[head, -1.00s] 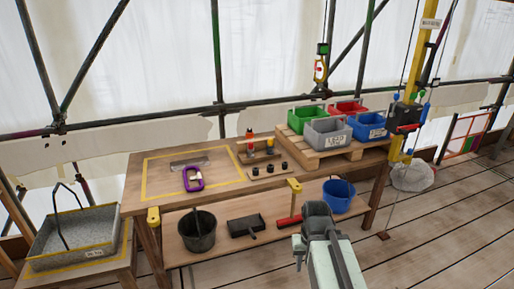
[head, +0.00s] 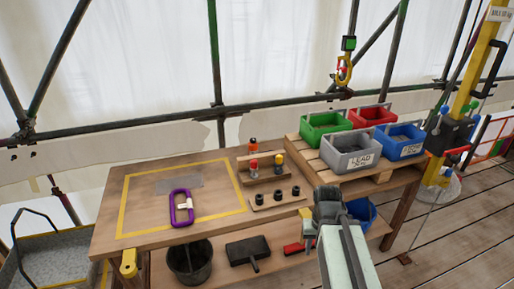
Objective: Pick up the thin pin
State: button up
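A small wooden rack (head: 262,178) stands on the workbench, right of the yellow-taped square. Small upright pieces stand at it: one with an orange top (head: 253,145), one with a red top (head: 254,166) and one with a yellow top (head: 278,161). I cannot tell which, if any, is the thin pin. A lower wooden strip (head: 277,200) in front carries three short black pieces. My gripper (head: 328,197) is at the lower right, in front of the bench's right part and apart from the rack in the picture. Its fingers are not clear.
Green, red, grey and blue bins (head: 400,141) stand on a pallet (head: 372,180) at the right. A black bucket (head: 189,262) and dustpan (head: 248,252) are on the lower shelf.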

aim_at(254, 162)
jog(key=u, duration=0.05)
jog(key=i, duration=1.25)
jog(key=u, duration=3.85)
